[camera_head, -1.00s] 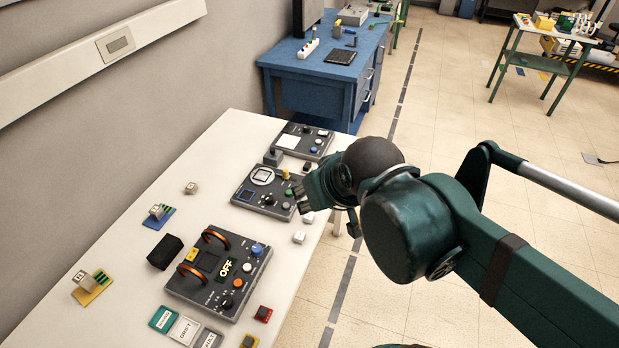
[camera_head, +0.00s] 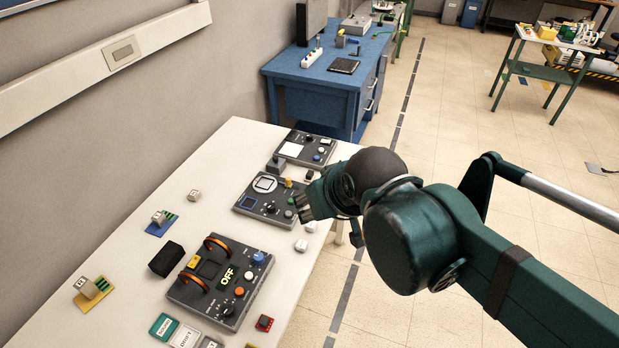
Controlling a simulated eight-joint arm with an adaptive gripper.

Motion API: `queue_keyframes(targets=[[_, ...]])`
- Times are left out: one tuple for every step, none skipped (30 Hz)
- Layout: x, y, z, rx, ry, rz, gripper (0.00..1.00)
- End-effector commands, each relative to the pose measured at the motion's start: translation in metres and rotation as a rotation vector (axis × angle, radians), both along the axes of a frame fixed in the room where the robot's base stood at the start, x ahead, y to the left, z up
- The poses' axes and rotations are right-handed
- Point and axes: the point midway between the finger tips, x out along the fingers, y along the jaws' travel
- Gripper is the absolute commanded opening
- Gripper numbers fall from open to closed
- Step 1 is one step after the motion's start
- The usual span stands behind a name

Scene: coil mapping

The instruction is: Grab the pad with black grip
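I cannot tell for sure which thing is the pad with black grip. A dark grey block with a raised top (camera_head: 276,165) stands at the far-left corner of the middle control panel (camera_head: 243,213). A plain black block (camera_head: 166,259) lies left of the panel with the orange coils (camera_head: 203,304). My gripper (camera_head: 306,205) is over the right edge of the middle panel, right of the dark grey block and apart from it. Its fingers are small and partly hidden by my wrist, so I cannot see whether it is open or holds anything.
White cubes (camera_head: 301,245) lie near the table's right edge. Small blocks on a blue plate (camera_head: 160,228) and a yellow plate (camera_head: 84,303) stand at the left. A third panel (camera_head: 318,160) is at the table's far end. A blue desk (camera_head: 303,75) stands beyond the white table (camera_head: 140,200).

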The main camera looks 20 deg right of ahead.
Motion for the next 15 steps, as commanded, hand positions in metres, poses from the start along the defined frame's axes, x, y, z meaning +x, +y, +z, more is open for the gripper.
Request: queue_keyframes(targets=[[0.0, 0.0, 0.0, 0.0, 0.0, 0.0, 0.39], [0.0, 0.0, 0.0, 0.0, 0.0, 0.0, 0.39], [0.0, 0.0, 0.0, 0.0, 0.0, 0.0, 0.39], [0.001, 0.0, 0.0, 0.001, 0.0, -0.001, 0.39], [0.001, 0.0, 0.0, 0.001, 0.001, -0.001, 0.39], [0.002, 0.0, 0.0, 0.001, 0.001, -0.003, 0.39], [0.003, -0.001, 0.001, 0.001, 0.002, -0.004, 0.39], [0.004, -0.001, 0.001, 0.002, 0.003, -0.006, 0.39], [0.006, -0.001, 0.001, 0.002, 0.004, -0.01, 0.39], [0.008, -0.002, 0.002, 0.003, 0.006, -0.013, 0.39], [0.01, -0.002, 0.002, 0.004, 0.007, -0.016, 0.39], [0.013, -0.003, 0.003, 0.005, 0.009, -0.02, 0.39], [0.015, -0.004, 0.003, 0.006, 0.011, -0.024, 0.39], [0.018, -0.004, 0.003, 0.008, 0.013, -0.03, 0.39], [0.023, -0.005, 0.004, 0.01, 0.016, -0.037, 0.39]])
